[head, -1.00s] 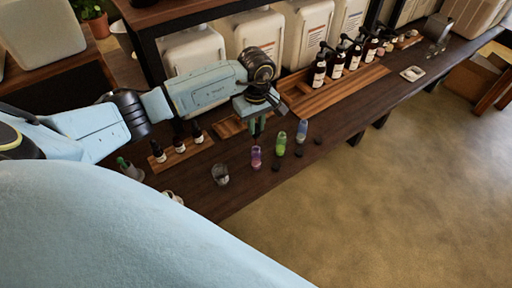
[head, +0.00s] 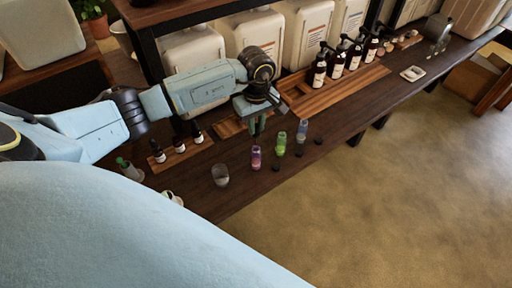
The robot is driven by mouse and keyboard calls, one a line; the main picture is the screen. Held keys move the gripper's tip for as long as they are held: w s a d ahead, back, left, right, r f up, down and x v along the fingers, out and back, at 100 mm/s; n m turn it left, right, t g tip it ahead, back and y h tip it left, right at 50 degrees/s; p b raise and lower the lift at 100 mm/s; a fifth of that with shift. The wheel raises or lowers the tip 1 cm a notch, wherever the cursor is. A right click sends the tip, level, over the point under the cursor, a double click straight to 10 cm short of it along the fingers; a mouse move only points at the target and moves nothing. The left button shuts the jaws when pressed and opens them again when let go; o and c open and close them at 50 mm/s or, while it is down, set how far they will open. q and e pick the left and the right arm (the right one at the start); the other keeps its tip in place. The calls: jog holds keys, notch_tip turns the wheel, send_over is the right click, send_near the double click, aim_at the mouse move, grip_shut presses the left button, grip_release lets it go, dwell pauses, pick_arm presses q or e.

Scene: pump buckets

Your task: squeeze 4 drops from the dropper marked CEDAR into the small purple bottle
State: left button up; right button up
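The small purple bottle (head: 256,157) stands upright near the front of the dark counter. My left gripper (head: 257,126) points down from above, its fingertips just behind and above the purple bottle in the picture. Its two dark fingers show close together; whether they hold a dropper is too small to tell. Three dark bottles with white labels, a left one (head: 158,153), a middle one (head: 179,145) and a right one (head: 197,134), stand in a row on a wooden board at left. Their labels are unreadable, so I cannot tell which is CEDAR. My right gripper is out of view.
A green bottle (head: 281,146) and a blue-grey bottle (head: 302,130) stand right of the purple one, with small dark caps nearby. A clear cup (head: 220,175) stands to its left. Several pump bottles line the back, before large white canisters (head: 258,31). A white dish (head: 413,73) lies right.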

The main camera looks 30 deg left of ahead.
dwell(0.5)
pick_arm(q)
jog(key=shift+r+p, duration=1.5)
jog(key=shift+r, duration=1.05)
